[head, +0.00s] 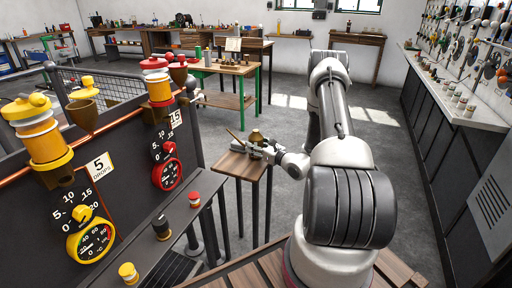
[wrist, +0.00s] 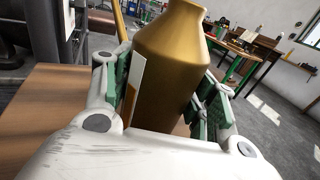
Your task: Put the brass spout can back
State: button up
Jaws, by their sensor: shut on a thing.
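The brass spout can (wrist: 172,62) fills the middle of the wrist view, between the green pads of my gripper (wrist: 168,92). My gripper is shut on its body. Whether the can's base touches the stand is hidden.
Left of the stand is a dark panel with a yellow oiler (head: 38,135), a red oiler (head: 157,82) and dials. A ledge before it holds a red-capped jar (head: 194,199), a black knob (head: 161,227) and a yellow-capped jar (head: 128,273). Open floor lies right of the stand.

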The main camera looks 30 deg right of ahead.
jog(key=shift+f, duration=0.25)
jog(key=o, duration=1.4)
jog(key=shift+f, duration=0.15)
